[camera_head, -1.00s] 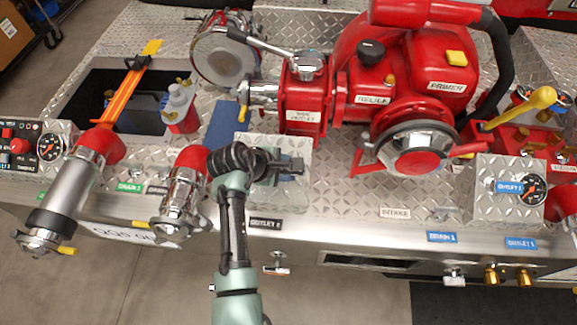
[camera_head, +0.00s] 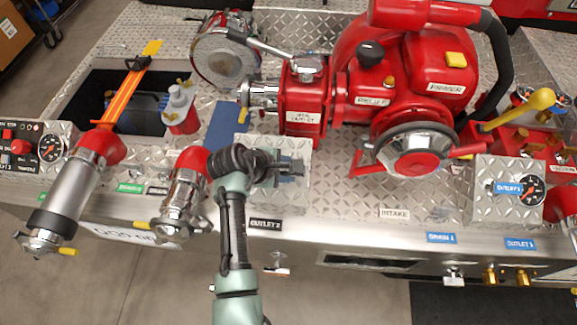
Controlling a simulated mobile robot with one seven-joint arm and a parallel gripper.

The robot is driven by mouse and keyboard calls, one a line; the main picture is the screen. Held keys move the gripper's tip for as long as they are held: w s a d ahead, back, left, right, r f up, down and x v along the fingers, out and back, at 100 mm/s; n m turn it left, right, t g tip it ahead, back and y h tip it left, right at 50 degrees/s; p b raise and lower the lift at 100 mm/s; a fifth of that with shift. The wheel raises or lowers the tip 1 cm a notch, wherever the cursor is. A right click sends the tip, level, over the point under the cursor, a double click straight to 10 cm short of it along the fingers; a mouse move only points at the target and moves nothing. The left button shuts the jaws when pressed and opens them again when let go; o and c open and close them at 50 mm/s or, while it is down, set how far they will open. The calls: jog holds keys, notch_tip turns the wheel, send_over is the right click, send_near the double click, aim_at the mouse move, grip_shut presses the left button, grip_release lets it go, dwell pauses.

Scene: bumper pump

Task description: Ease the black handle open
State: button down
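A metal lever with a dark grip (camera_head: 243,40) rises left from the chrome valve cap on the red pump. A round black knob (camera_head: 371,53) stands on top of the pump above the "RELIEF" label. I cannot tell for certain which of these is the black handle. My gripper (camera_head: 295,168) is over the diamond-plate box behind the black "OUTLET 2" label, below and apart from both. Its dark fingers point right. They are small and partly merge with the box, so their opening is unclear. My wrist hides part of the box and anything behind it.
The red pump (camera_head: 420,75) fills the upper middle. A yellow-knobbed lever (camera_head: 538,99) stands at the right. Chrome outlet pipes (camera_head: 183,195) lie left of my arm. A gauge box (camera_head: 490,200) is at right. The diamond-plate deck around the "INTAKE" label is clear.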

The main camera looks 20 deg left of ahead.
jog(key=shift+s+d+r+p, duration=0.1)
jog(key=shift+s+r+p, duration=0.2)
jog(key=shift+r+p, duration=0.35)
jog(key=shift+s+d+r+p, duration=0.1)
jog(key=shift+s+r+p, duration=0.3)
jog(key=shift+p, duration=0.3)
jog(key=shift+w, duration=0.1)
jog(key=shift+c, duration=2.4)
grip_release()
jog(key=v, duration=1.3)
jog(key=shift+w+d+f, duration=0.1)
